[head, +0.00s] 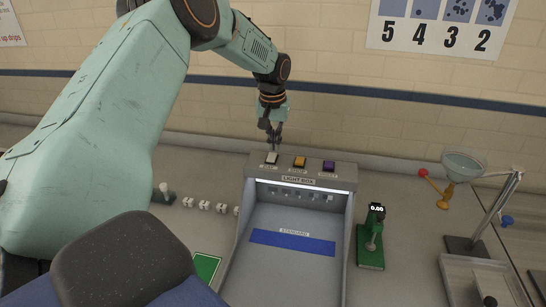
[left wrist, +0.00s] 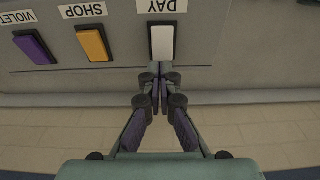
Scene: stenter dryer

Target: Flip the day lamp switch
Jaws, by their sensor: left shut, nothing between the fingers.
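The day lamp switch (head: 271,158) is a white rocker at the left of a row on top of the grey light box (head: 345,172). It also shows in the left wrist view (left wrist: 162,42), under a label that reads DAY. My left gripper (head: 275,148) is shut and empty, pointing down at the day switch. In the left wrist view its fingertips (left wrist: 160,70) are right beside the switch's near end; I cannot tell whether they touch it. My right gripper is not in view.
An orange SHOP switch (head: 299,162) and a purple VIOLET switch (head: 328,167) sit right of the day switch. A green gauge (head: 370,250) stands right of the box. Small white cubes (head: 204,205) lie to the left. A wall is behind.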

